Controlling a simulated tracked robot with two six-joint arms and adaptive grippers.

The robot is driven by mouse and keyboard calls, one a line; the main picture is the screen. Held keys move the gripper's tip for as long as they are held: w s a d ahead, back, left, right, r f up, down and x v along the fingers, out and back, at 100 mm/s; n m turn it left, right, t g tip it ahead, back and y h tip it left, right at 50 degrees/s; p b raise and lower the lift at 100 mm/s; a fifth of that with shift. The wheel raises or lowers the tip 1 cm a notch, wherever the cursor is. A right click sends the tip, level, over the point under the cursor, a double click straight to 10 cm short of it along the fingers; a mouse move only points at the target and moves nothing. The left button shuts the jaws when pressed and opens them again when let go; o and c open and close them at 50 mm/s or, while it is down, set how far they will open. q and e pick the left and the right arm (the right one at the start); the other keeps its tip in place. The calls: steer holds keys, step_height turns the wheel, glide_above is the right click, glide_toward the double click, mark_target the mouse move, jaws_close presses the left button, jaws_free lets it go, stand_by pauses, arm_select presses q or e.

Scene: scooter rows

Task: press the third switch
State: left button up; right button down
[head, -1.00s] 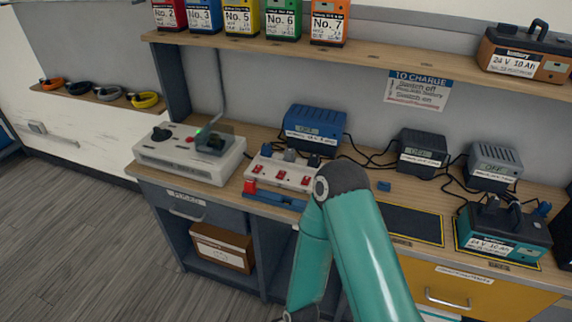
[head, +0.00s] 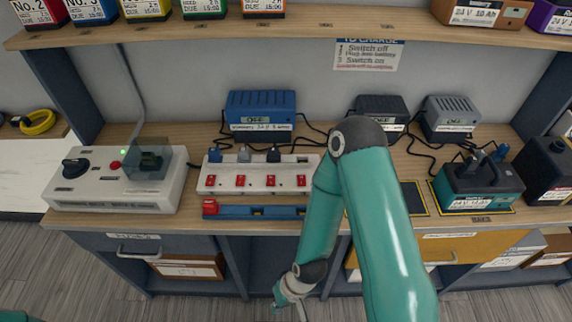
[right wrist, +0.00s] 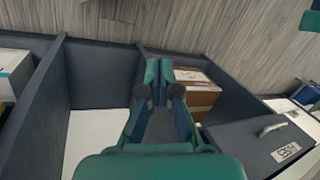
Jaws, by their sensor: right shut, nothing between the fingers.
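A white power strip (head: 255,187) lies on the bench in the head view, with several red switches in a row. The third switch from the left (head: 269,181) is uncovered, below a dark plug (head: 273,155). My right arm reaches down just right of it and overlaps the strip's right end. My right gripper (right wrist: 159,72) is shut and empty in the right wrist view, low in front of the bench's open shelves. In the head view only its wrist end shows near the bottom edge, well below the strip. My left gripper is out of view.
A blue tray (head: 255,212) with a red end lies along the strip's front. A grey control box (head: 115,185) stands left. A blue charger (head: 261,110) labelled OFF stands behind. A teal battery (head: 478,185) sits right. A cardboard box (right wrist: 195,90) is on a lower shelf.

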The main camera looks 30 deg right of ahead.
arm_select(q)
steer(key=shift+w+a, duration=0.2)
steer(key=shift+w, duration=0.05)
arm_select(e)
steer(key=shift+w+a, duration=0.2)
steer(key=shift+w, duration=0.25)
